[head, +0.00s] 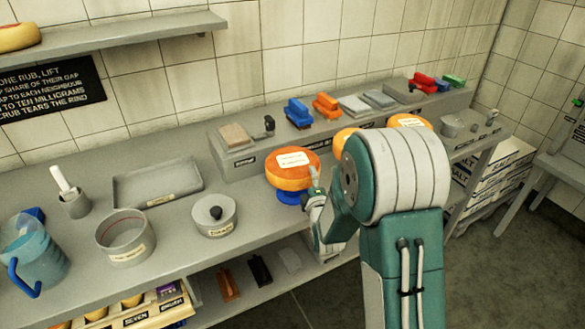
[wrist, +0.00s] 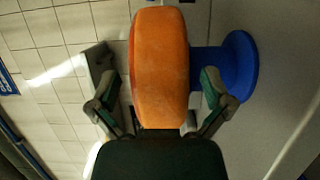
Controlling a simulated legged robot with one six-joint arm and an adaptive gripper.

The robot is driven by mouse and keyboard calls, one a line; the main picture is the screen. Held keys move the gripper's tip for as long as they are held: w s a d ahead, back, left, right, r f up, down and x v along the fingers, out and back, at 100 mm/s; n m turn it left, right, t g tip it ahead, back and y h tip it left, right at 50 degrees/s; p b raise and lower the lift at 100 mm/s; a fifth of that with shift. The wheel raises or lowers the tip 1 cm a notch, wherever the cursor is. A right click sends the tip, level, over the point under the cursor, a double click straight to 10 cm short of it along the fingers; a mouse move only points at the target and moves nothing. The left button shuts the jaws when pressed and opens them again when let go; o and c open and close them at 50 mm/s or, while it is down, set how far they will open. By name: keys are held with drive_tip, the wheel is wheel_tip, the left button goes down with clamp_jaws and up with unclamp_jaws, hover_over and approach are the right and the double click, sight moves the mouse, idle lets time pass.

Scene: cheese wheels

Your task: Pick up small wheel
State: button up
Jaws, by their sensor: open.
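An orange cheese wheel (head: 292,172) with a pale label on top sits on a blue stand (head: 288,198) on the grey counter. In the wrist view the wheel (wrist: 160,60) lies between the two fingers of my gripper (wrist: 160,92), its rim towards the camera. The gripper is open. One finger is on the wheel's top side with a gap; the other is on its underside, in front of the blue stand (wrist: 242,67). Two more orange wheels, one at the middle (head: 343,138) and one at the right (head: 408,121), are partly hidden by my arm.
A raised grey ledge (head: 232,166) behind the wheel carries a blue brush (head: 299,112), an orange brush (head: 326,105) and pads. A shelf (head: 130,34) hangs above.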

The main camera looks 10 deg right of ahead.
drive_tip(key=shift+w, duration=1.45)
drive_tip(key=c, duration=1.2)
drive_tip(key=shift+o, duration=0.2)
drive_tip(key=shift+r, duration=0.15)
drive_tip(key=shift+r, duration=0.2)
wheel_tip(320, 180, up, 3)
drive_tip(key=shift+a+f, duration=0.1)
drive_tip(key=shift+f, duration=0.1)
drive_tip(key=s+d+r, duration=0.9)
drive_tip(key=s+r, duration=0.1)
drive_tip(key=r, duration=0.3)
drive_tip(key=shift+d, duration=0.35)
